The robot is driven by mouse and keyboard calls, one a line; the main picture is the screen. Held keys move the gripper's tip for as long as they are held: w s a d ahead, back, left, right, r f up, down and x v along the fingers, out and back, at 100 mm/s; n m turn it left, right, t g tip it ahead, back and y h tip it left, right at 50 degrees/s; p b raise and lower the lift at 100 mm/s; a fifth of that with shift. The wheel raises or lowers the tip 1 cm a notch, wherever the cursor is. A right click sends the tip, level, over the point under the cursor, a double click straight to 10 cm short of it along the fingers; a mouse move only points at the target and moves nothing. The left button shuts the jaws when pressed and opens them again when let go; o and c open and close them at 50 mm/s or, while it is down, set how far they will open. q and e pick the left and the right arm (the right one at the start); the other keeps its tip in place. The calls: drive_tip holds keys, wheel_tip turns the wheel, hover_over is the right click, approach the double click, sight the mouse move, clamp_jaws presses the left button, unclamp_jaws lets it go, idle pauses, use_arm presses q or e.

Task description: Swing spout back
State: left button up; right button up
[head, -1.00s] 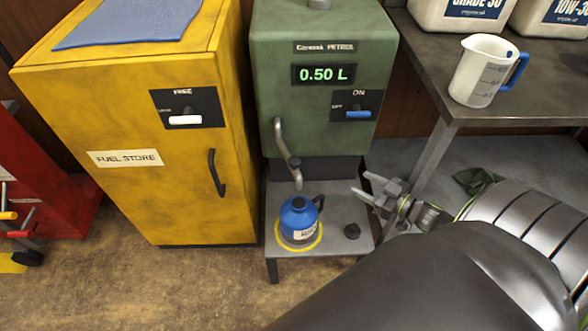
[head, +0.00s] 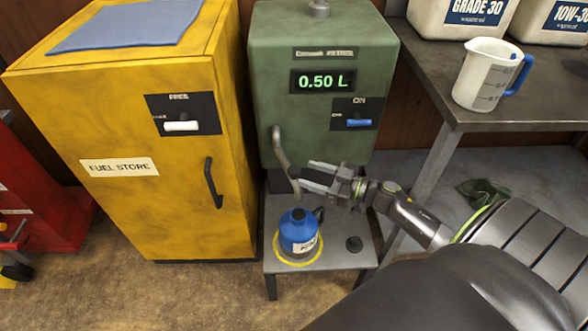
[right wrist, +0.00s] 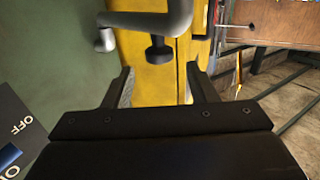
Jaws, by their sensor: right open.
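The spout (head: 279,150) is a bent grey metal pipe on the front left of the green petrol dispenser (head: 325,120). Its lower end hangs down above the left part of the stand, near the blue fuel bottle (head: 298,232). My right gripper (head: 308,175) is open, its fingers pointing left at the spout's lower part and partly covering it. In the right wrist view the spout (right wrist: 150,20) lies ahead, with a dark knob-like part between and beyond the open fingers (right wrist: 158,80). Contact cannot be told. My left gripper is not in view.
The blue bottle stands inside a yellow ring on the grey stand (head: 335,262), with a black cap (head: 354,244) to its right. The yellow fuel store cabinet (head: 130,210) is left of the dispenser. A workbench (head: 440,95) with a measuring jug (head: 485,75) is at the right.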

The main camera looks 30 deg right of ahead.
sight(294, 169)
drive_tip(key=x, duration=0.5)
drive_tip(key=shift+w+a, duration=0.2)
drive_tip(key=shift+w, duration=0.1)
clamp_jaws()
